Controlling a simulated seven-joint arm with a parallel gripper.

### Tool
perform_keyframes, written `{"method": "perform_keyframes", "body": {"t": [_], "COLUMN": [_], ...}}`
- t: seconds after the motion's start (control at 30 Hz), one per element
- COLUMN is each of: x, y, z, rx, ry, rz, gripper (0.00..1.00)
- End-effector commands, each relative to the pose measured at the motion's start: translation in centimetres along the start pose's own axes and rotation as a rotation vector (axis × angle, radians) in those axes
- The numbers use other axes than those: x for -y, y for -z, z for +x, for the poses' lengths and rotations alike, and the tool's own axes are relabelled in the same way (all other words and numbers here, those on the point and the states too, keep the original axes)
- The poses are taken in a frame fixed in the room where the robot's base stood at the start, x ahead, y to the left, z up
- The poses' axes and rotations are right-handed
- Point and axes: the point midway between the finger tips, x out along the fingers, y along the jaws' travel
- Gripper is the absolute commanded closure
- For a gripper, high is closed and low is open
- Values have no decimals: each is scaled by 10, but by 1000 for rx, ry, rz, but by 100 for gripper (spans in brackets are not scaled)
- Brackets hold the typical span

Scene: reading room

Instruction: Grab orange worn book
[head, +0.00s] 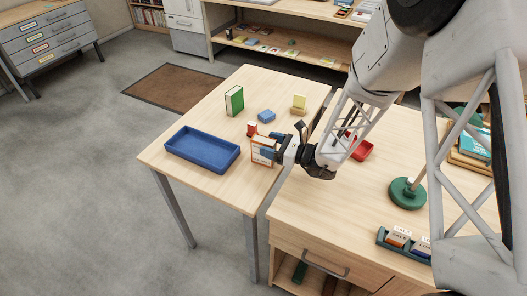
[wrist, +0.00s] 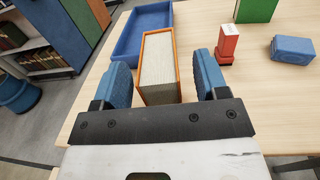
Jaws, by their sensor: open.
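The orange worn book (head: 263,151) stands upright on the wooden table, with orange covers and a pale page block. In the wrist view the orange book (wrist: 159,68) stands between my two blue fingertips, with a gap on each side. My gripper (head: 266,148) is open around it and does not visibly touch it; the gripper also shows in the wrist view (wrist: 164,80). In the head view my gripper hides part of the book.
A blue tray (head: 203,149) lies just beyond the book. A small red item (wrist: 228,44), a blue block (wrist: 292,48) and a green book (head: 234,99) stand nearby. A yellow item (head: 299,102) is farther back. A desk with a green lamp base (head: 406,193) adjoins.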

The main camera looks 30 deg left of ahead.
Motion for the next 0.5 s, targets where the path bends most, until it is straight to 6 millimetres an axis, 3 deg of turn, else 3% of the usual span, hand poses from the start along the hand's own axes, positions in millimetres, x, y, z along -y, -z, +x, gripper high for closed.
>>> {"method": "perform_keyframes", "body": {"t": [0.2, 0.5], "x": [0, 0], "y": [0, 0], "z": [16, 17], "rx": [-1, 0], "ry": [0, 1], "rz": [0, 0], "gripper": [33, 33]}}
